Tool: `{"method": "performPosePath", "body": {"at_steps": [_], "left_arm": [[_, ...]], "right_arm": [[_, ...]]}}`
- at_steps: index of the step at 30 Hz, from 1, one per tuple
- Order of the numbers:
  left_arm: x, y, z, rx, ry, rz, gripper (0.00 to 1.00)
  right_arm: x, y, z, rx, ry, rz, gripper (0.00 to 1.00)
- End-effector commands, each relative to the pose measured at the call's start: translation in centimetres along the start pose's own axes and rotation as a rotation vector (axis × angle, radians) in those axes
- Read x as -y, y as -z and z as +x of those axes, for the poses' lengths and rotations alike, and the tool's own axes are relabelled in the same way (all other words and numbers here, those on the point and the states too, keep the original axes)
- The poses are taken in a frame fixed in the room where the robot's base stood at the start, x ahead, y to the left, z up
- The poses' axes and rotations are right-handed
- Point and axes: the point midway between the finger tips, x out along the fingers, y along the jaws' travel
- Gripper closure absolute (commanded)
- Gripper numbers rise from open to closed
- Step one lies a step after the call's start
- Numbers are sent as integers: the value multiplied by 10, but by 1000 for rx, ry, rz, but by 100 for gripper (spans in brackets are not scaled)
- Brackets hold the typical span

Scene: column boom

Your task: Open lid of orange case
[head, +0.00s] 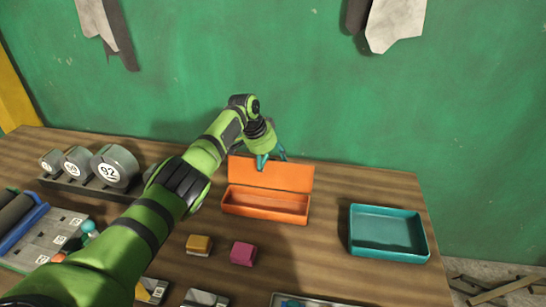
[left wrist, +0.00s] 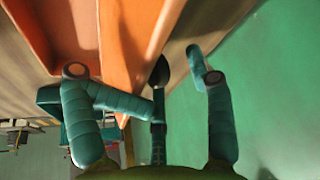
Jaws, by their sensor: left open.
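The orange case (head: 265,205) stands on the wooden table, right of my left arm. Its lid (head: 285,176) is raised and leans back, and the inside shows empty. My left gripper (head: 272,160) is at the lid's top edge, with its teal fingers open. In the left wrist view the fingers (left wrist: 145,90) are spread, and the lid (left wrist: 135,50) passes close by them. Whether a finger touches the lid I cannot tell. My right gripper is not in view.
A teal tray (head: 388,232) stands to the right. A yellow block (head: 199,245) and a magenta block (head: 243,253) lie in front of the case. Several grey numbered discs (head: 115,166) stand at the left. A green wall (head: 300,80) rises close behind the table.

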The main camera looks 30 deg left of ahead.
Motion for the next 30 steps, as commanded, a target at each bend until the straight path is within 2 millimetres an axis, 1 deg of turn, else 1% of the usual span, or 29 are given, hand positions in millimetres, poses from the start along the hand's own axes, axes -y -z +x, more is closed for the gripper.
{"method": "performPosePath", "body": {"at_steps": [1,11,14,16,20,24,27,30], "left_arm": [[2,-4,1,7,2,-3,46],[3,-1,-2,0,6,-3,46],[4,0,-7,-2,7,-2,46],[4,0,-13,-5,8,-1,46],[4,0,-32,-5,9,1,46],[3,0,-64,-6,10,0,46],[2,0,-85,-4,9,0,46],[1,0,-102,-3,6,-1,46]], "right_arm": [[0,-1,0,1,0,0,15],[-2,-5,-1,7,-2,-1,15],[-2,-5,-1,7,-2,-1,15],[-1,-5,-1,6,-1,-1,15],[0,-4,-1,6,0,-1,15],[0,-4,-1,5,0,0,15],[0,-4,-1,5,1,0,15],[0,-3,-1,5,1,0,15]]}}
